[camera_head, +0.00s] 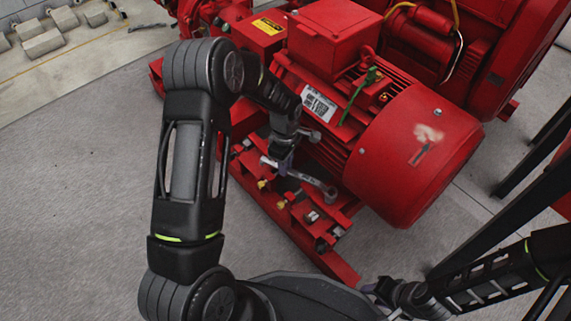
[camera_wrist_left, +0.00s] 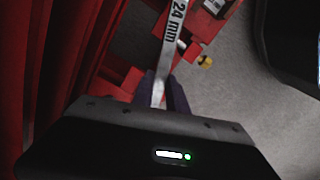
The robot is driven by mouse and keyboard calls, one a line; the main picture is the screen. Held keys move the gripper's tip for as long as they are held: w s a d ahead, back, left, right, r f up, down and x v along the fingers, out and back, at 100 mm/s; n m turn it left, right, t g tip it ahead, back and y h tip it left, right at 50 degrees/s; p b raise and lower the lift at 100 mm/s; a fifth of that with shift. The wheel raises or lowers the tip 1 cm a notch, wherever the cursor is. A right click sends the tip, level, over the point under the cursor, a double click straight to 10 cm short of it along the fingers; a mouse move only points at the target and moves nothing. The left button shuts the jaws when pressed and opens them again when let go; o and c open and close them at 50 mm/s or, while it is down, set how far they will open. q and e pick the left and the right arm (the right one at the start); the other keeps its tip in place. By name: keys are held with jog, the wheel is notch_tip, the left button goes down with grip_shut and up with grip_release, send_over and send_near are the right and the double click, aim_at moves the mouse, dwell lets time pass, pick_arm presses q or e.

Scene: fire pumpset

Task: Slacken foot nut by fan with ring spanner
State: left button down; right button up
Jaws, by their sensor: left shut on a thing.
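The silver ring spanner (camera_head: 309,181) is held by my left gripper (camera_head: 281,160) above the red base beside the motor (camera_head: 410,150). One ring end points toward the motor's fan end, near the motor foot. Whether that ring sits around a nut cannot be told; the foot nut by the fan is not clearly visible. In the left wrist view the spanner (camera_wrist_left: 172,40), marked "24 mm", runs up from between the dark fingers of my left gripper (camera_wrist_left: 165,92). My right gripper (camera_head: 376,290) is low at the right, small and partly dark, away from the spanner.
The red base rail (camera_head: 290,238) carries several bolts, including a silver bolt (camera_head: 312,216) and a yellow-headed one (camera_head: 281,204). A yellow piece (camera_wrist_left: 206,62) shows in the left wrist view. Dark bars (camera_head: 520,205) stand at the right. Grey floor (camera_head: 80,190) is clear at the left.

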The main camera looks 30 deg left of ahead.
pick_arm(q)
jog(key=shift+f+b, duration=0.9)
jog(key=shift+f, duration=0.45)
dwell(0.6)
